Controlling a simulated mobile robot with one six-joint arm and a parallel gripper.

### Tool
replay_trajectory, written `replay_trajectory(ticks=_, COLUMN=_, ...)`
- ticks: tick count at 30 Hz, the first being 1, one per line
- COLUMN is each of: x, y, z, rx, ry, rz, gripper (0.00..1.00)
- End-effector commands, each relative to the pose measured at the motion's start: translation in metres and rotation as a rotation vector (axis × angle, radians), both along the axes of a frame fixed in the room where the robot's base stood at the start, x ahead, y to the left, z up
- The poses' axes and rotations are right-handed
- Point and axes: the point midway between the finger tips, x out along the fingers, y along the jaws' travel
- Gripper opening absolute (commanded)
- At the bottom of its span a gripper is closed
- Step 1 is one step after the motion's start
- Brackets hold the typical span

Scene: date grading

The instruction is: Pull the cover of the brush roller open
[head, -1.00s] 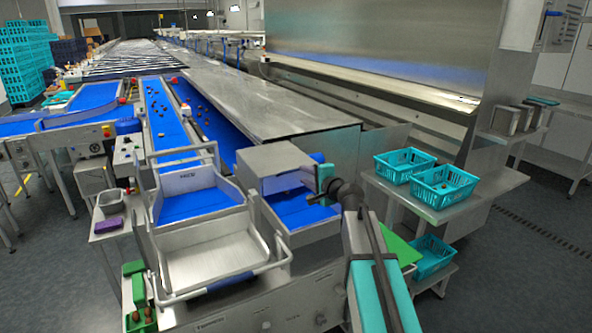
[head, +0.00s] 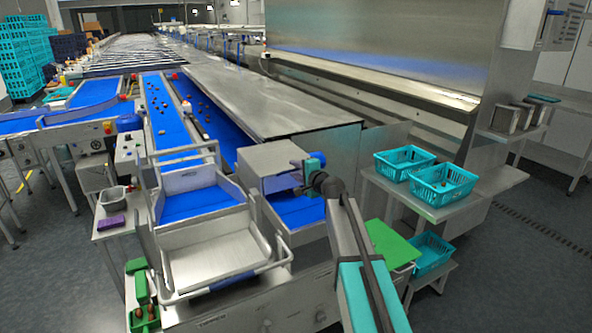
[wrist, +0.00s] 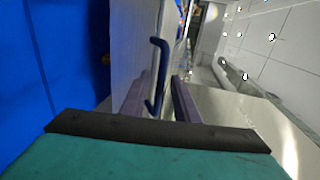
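The brush roller cover (head: 268,160) is a grey metal box top over a blue belt, in the middle of the head view. It looks closed. In the wrist view its pale metal face (wrist: 128,45) stands beside my fingers, with a dark blue bar handle (wrist: 163,75) on it. My gripper (head: 299,166) is at the right side of the cover. In the wrist view my gripper (wrist: 160,95) has its two dark fingers apart, with the lower part of the handle appearing between them. I cannot tell whether either finger touches the handle.
A metal tray (head: 215,252) with a tubular rail stands front left of the cover. Teal baskets (head: 404,162) stand on a side table at right. A long steel table top (head: 260,100) runs behind the cover.

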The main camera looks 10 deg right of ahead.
Motion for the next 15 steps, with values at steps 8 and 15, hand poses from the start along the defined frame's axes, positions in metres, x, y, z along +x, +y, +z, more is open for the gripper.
replay_trajectory(ticks=8, x=0.0006, y=-0.0002, z=-0.0005, rx=0.000, ry=0.000, rz=-0.001, gripper=0.28)
replay_trajectory(ticks=15, x=0.0006, y=-0.0008, z=-0.0005, rx=0.000, ry=0.000, rz=-0.001, gripper=0.00)
